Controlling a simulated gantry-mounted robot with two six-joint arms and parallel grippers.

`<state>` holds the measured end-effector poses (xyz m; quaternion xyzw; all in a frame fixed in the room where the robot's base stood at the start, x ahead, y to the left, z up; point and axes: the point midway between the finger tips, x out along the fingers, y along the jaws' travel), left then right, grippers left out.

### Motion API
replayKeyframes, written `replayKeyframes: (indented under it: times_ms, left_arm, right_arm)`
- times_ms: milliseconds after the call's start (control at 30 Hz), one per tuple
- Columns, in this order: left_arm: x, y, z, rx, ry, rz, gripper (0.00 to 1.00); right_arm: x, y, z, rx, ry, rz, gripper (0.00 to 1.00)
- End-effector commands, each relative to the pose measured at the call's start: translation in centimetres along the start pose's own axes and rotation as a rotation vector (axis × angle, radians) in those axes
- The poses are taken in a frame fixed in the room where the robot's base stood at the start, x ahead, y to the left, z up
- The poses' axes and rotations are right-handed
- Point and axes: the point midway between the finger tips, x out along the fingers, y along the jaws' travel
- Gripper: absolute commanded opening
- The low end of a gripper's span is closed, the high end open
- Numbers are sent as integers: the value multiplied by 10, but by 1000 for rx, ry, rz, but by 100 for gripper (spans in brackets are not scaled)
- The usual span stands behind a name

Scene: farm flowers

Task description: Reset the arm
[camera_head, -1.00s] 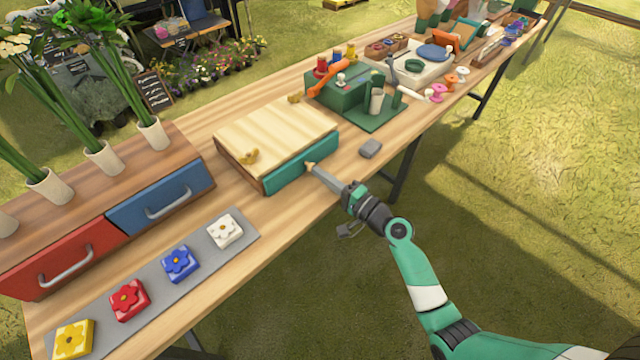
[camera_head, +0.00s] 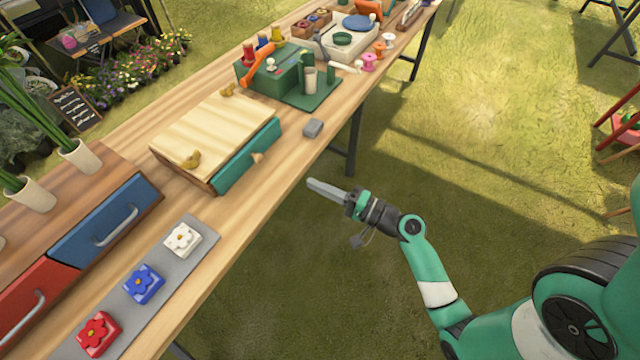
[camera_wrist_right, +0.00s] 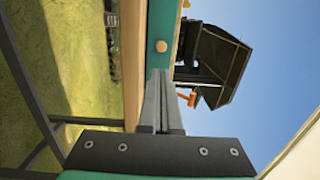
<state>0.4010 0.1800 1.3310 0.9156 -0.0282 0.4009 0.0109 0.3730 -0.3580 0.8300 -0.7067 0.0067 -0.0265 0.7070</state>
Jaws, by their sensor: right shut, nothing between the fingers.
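My right gripper (camera_head: 326,190) is shut and empty. In the head view it hangs in the air just off the front edge of the wooden table (camera_head: 262,190), over the grass. The nearest thing on the table is a wooden box with a green drawer (camera_head: 246,155), which has a small round knob (camera_head: 257,157). A gap shows between the gripper and this drawer. In the right wrist view the closed fingers (camera_wrist_right: 160,75) point toward the knob (camera_wrist_right: 161,46). My left gripper is not in view.
A grey block (camera_head: 313,128) lies near the table edge. A blue drawer (camera_head: 108,222) and a red drawer (camera_head: 30,295) stand at the left. Flower buttons, white (camera_head: 182,239), blue (camera_head: 144,284) and red (camera_head: 98,334), lie on a grey strip.

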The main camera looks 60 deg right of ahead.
Motion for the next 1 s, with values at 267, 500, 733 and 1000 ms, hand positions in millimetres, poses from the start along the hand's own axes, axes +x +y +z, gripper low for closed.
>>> replayKeyframes:
  times_ms: [267,500,733,1000]
  left_arm:
    - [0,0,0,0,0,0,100]
    - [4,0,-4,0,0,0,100]
    - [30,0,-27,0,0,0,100]
    - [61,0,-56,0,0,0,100]
  right_arm:
    - [-4,0,0,0,0,-1,0]
    - [0,-6,8,-1,-23,-3,0]
    - [60,-122,66,-133,-224,-166,0]
    - [109,-333,177,-581,-354,-491,0]
